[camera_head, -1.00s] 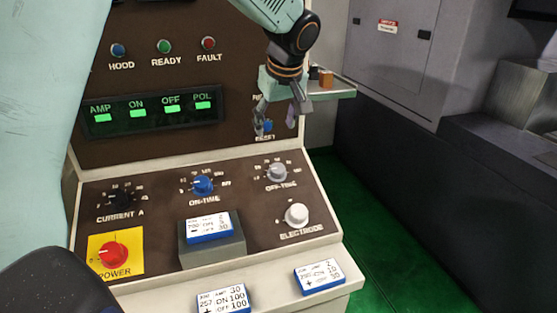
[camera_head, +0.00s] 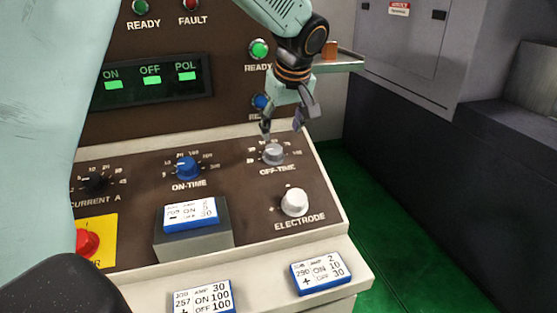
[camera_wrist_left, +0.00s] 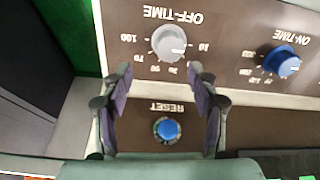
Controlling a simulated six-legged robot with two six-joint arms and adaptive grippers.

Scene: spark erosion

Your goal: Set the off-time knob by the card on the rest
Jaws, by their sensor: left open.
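The grey off-time knob (camera_head: 273,155) sits at the upper right of the sloped panel; it also shows in the left wrist view (camera_wrist_left: 169,43). My left gripper (camera_head: 283,126) is open and empty, pointing down just above and behind the knob. In the left wrist view the two fingers (camera_wrist_left: 158,80) are apart, and the knob lies beyond their tips, roughly between them. The blue-edged card (camera_head: 190,213) lies on the grey rest (camera_head: 193,246); its bottom line seems to read OFF 30, the rest is partly blurred. My right gripper is not in view.
The blue on-time knob (camera_head: 187,168) is left of the off-time knob, the white electrode knob (camera_head: 295,202) below it. The blue reset button (camera_wrist_left: 167,129) is on the upright panel. Two other cards (camera_head: 320,272) (camera_head: 204,297) lie on the front ledge. A red power button (camera_head: 87,243) is at left.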

